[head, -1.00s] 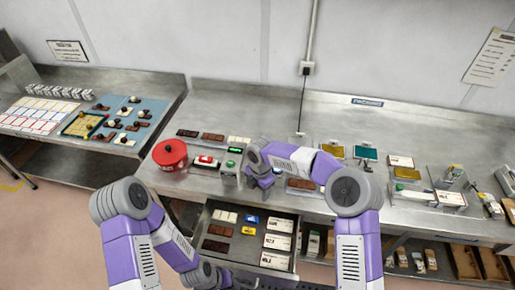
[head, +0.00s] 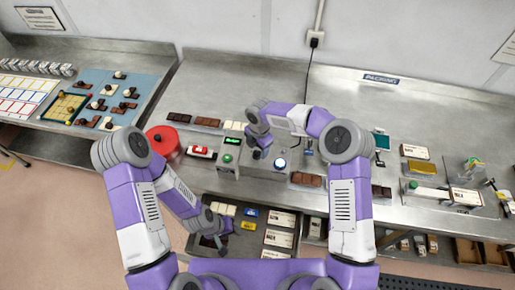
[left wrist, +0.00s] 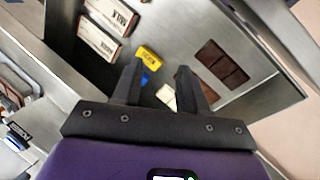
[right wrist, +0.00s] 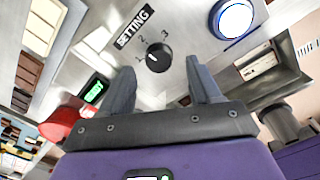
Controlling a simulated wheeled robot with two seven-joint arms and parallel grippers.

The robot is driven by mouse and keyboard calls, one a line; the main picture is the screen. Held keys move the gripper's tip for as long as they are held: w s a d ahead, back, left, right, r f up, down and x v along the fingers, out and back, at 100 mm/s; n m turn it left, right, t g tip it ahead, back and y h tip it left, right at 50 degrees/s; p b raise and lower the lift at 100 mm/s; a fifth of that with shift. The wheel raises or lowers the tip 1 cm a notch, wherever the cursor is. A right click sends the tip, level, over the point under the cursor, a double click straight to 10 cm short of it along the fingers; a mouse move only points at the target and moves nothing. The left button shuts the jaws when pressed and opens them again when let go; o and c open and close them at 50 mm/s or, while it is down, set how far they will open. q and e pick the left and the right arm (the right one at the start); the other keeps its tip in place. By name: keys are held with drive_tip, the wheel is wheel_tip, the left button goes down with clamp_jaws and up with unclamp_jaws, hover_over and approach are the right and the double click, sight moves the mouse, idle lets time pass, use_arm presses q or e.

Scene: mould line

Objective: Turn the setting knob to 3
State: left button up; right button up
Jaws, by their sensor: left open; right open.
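The setting knob (right wrist: 158,58) is a black round dial with a white pointer mark, beside a "SETTING" label (right wrist: 133,26) and the numbers 1, 2 and 3 in the right wrist view. Its mark seems to face the 1. My right gripper (right wrist: 163,82) is open and empty, its fingers apart and pointing at the panel near the knob. In the head view, my right gripper (head: 259,150) is over the panel and hides the knob. My left gripper (head: 221,238) is open over the drawer; its empty fingers show in the left wrist view (left wrist: 155,72).
A lit round button (head: 280,164) sits right of my right gripper. A green button (head: 227,158), a green display (head: 232,141) and a red pot (head: 163,141) are to the left. The open drawer (head: 190,243) holds chocolate bars and labelled boxes.

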sight(257, 154)
drive_tip(key=shift+w+f, duration=0.1)
drive_tip(key=shift+f, duration=1.35)
drive_tip(key=c, duration=1)
